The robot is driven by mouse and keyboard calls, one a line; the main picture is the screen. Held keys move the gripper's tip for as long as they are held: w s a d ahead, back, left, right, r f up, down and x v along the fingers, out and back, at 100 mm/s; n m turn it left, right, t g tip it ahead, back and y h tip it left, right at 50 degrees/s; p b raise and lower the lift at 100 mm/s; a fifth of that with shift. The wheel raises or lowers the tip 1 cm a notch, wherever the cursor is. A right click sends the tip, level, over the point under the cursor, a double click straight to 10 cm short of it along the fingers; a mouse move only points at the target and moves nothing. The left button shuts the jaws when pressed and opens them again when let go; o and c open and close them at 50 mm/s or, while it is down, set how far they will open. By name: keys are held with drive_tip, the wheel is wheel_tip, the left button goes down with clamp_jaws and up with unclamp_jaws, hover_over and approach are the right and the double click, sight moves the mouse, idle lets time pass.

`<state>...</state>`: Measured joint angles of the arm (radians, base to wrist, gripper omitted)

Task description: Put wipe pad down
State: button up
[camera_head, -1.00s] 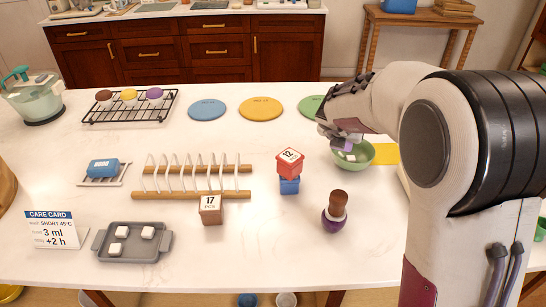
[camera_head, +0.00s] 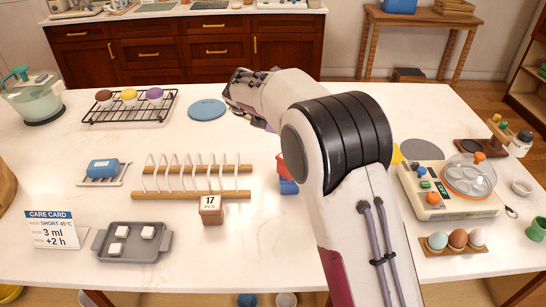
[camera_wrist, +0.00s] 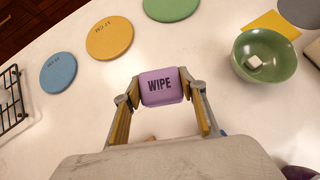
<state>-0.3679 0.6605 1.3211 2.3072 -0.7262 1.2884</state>
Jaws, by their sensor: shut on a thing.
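The wipe pad (camera_wrist: 160,87) is a small purple block marked WIPE. In the wrist view my gripper (camera_wrist: 160,90) is shut on it, one finger on each side, with the lettering facing the camera. The pad is held over the white counter, below the orange and green discs in that view. In the head view my gripper (camera_head: 245,98) is right of the blue disc, and only a sliver of purple shows under it. My arm hides the green bowl and the orange and green discs there.
In the wrist view a green bowl (camera_wrist: 264,57) holds a white cube, with a yellow sheet (camera_wrist: 272,26) beyond it. Blue (camera_wrist: 58,73), orange (camera_wrist: 110,42) and green (camera_wrist: 170,5) discs lie in an arc. A black rack (camera_head: 130,108) and a wooden plate rack (camera_head: 190,182) stand left. Counter between is bare.

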sight(270, 132)
drive_tip(key=shift+a+f, duration=0.1)
drive_tip(key=shift+a, duration=0.4)
drive_tip(key=shift+f, duration=2.55)
drive_tip(key=shift+f, duration=2.45)
drive_tip(key=shift+f, duration=0.15)
drive_tip(key=o, duration=1)
